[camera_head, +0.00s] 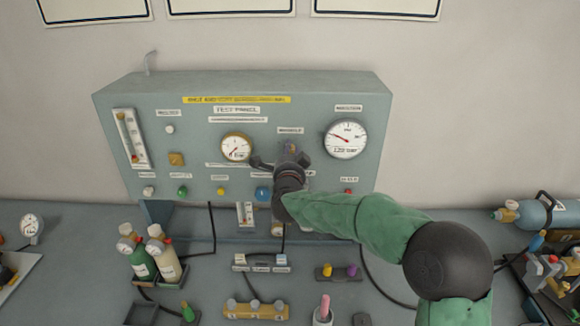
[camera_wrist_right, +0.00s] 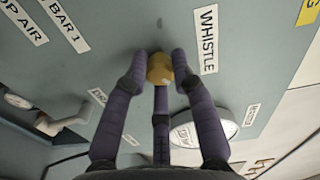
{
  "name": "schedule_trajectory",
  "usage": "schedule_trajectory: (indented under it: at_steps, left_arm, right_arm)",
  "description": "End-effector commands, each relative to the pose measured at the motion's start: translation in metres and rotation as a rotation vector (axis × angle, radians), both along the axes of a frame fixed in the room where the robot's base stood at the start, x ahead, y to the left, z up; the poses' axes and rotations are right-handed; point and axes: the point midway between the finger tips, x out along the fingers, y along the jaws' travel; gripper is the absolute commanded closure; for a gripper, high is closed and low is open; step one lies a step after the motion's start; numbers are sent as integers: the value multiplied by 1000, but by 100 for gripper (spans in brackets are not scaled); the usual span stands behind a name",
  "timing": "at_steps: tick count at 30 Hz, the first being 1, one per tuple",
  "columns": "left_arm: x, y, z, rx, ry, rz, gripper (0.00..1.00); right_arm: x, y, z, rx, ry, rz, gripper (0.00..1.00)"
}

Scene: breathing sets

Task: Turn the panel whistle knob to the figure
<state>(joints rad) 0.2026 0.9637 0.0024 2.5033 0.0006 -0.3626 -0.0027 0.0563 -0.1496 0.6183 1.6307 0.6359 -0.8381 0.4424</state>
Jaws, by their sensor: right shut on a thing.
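My right gripper (camera_head: 288,158) reaches the front of the grey-green test panel (camera_head: 330,88), just right of the small dial gauge (camera_head: 236,147). In the right wrist view its dark fingers close around a round brass-yellow knob (camera_wrist_right: 160,68), and it is shut on it. The WHISTLE label (camera_wrist_right: 206,38) sits beside this knob. In the head view the gripper and wrist hide the knob. The large white dial gauge (camera_head: 346,138) is right of the gripper; its needle points to the upper left. My left gripper is out of view.
A row of small coloured knobs, including a green one (camera_head: 183,191), runs along the panel's lower edge. A tube flowmeter (camera_head: 131,139) is at its left. Two bottles, one green (camera_head: 139,262), stand on the bench. A blue cylinder (camera_head: 540,213) lies at the right.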

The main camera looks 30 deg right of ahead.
Motion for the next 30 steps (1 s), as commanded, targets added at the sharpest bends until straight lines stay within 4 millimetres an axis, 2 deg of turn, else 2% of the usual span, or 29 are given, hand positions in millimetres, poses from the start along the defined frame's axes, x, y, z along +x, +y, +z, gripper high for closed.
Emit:
schedule_trajectory:
  at_steps: [1, 3, 12, 21, 30]
  left_arm:
    - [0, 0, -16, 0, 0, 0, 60]
    - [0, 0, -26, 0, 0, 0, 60]
    - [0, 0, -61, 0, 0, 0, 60]
    - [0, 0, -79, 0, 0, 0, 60]
    - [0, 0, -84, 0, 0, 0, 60]
  right_arm:
    - [0, 0, -5, 38, -29, -2, 100]
    - [0, -1, -5, 93, -62, -2, 100]
    - [0, -1, -3, 299, -187, -2, 100]
    - [0, -1, -2, 424, -260, -2, 100]
    - [0, -1, -1, 461, -283, -2, 100]
